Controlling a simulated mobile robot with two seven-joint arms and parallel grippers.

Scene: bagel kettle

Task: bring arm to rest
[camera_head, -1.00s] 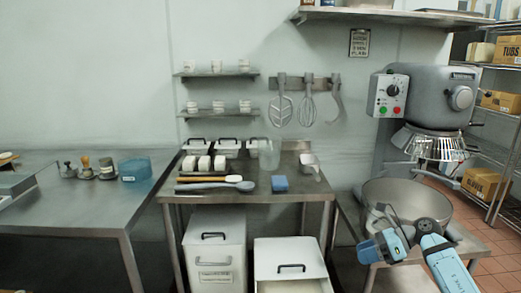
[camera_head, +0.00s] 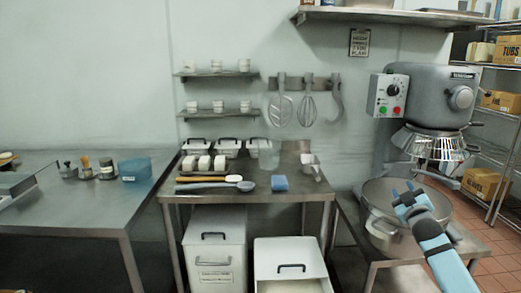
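My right arm comes in from the lower right. Its blue-tipped gripper (camera_head: 402,189) points up and away, in front of the large steel mixing bowl (camera_head: 378,213) and overlapping it in the view. The two fingers look apart, with nothing visible between them. My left gripper and arm are not in view.
The mixer (camera_head: 428,98) stands behind the bowl at right. The middle steel table (camera_head: 300,209) holds white containers, utensils and a blue sponge (camera_head: 279,183). The left table (camera_head: 75,215) has a clear front. Wire shelves (camera_head: 492,110) stand at far right.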

